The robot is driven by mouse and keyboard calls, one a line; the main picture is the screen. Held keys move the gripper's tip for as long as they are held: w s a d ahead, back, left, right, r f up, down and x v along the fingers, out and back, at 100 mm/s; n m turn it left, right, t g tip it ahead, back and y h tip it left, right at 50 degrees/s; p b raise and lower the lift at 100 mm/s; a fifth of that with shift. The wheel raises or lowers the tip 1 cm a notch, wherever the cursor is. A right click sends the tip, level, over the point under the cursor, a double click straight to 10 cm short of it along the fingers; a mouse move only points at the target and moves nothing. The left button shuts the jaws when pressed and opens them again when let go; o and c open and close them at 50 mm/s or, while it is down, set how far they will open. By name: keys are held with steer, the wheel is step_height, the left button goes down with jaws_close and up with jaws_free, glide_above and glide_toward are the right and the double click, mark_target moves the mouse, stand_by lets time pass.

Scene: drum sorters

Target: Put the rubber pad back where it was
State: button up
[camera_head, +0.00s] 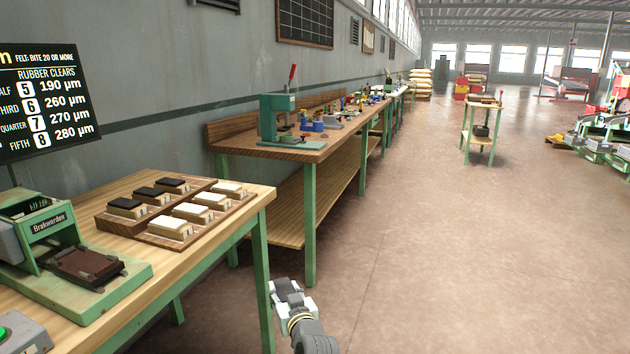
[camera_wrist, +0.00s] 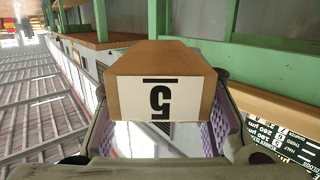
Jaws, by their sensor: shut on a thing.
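My gripper (camera_head: 288,294) is low beside the right end of the near bench, out over the floor. In the wrist view it is shut on a tan block with a white label reading 5, upside down (camera_wrist: 165,98). The block sits between the two purple-lined fingers; whether its pad face is rubber is hidden. In the head view I cannot make the block out clearly. A wooden rack (camera_head: 103,222) on the near bench holds a back row of black-topped blocks (camera_head: 126,207) and a front row of white-topped blocks (camera_head: 191,213). The far end of the back row looks bare.
A green Brakwerden device (camera_head: 45,222) stands left of the rack on the near bench (camera_head: 215,252). A wall sign (camera_head: 50,105) lists rubber clears 5 to 8. A second bench (camera_head: 325,150) with a green press (camera_head: 285,120) stands beyond.

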steer(key=s+d+f+m+h, duration=0.1)
steer(key=s+f, duration=0.3)
steer(key=f, duration=0.6)
steer(key=s+d+f+m+h, duration=0.1)
steer(key=s+d+f, duration=0.3)
steer(key=f, duration=0.6)
steer(key=s+d+f+m+t+h, duration=0.1)
steer(key=s+f, duration=0.4)
steer(key=f, duration=0.5)
steer(key=d+m+h, duration=0.1)
steer(key=h, duration=0.1)
steer(key=shift+s+d+f+h, duration=0.3)
steer(key=shift+d+f, duration=0.05)
steer(key=shift+d, duration=0.05)
